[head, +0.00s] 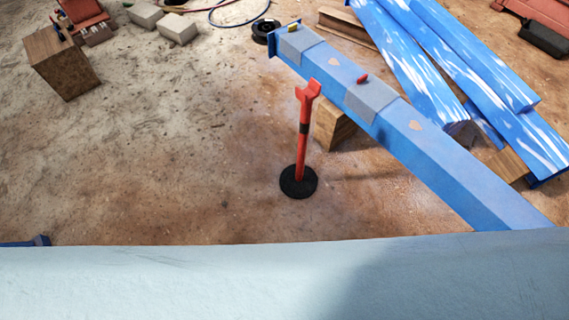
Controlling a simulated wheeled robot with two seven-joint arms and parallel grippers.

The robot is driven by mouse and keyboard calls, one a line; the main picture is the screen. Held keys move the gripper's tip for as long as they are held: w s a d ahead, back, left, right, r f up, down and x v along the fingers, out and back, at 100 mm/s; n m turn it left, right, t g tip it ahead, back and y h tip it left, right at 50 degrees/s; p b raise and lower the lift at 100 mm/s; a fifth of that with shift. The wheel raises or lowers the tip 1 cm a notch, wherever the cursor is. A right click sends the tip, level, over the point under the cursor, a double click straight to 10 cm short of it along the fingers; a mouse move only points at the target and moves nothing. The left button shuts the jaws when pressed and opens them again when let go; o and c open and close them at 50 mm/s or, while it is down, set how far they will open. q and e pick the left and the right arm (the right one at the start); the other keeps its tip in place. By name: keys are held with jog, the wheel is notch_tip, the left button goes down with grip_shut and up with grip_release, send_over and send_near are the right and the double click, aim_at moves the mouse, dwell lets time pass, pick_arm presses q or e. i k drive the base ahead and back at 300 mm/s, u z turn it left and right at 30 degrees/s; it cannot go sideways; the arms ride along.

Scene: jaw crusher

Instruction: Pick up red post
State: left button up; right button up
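The red post (303,140) stands upright in the middle of the head view. It has a forked red top, a dark band partway up and a round black base (298,182) on the dirt floor.
A long blue beam (440,158) runs diagonally right of the post, with a wooden block (334,124) under it. More blue beams (475,55) lie at upper right. A wooden block (62,62) stands at upper left. A pale surface (180,285) fills the bottom. Floor left of the post is clear.

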aim_at(298, 180)
jog(key=u, duration=0.25)
jog(key=i, duration=0.95)
jog(key=z, duration=0.3)
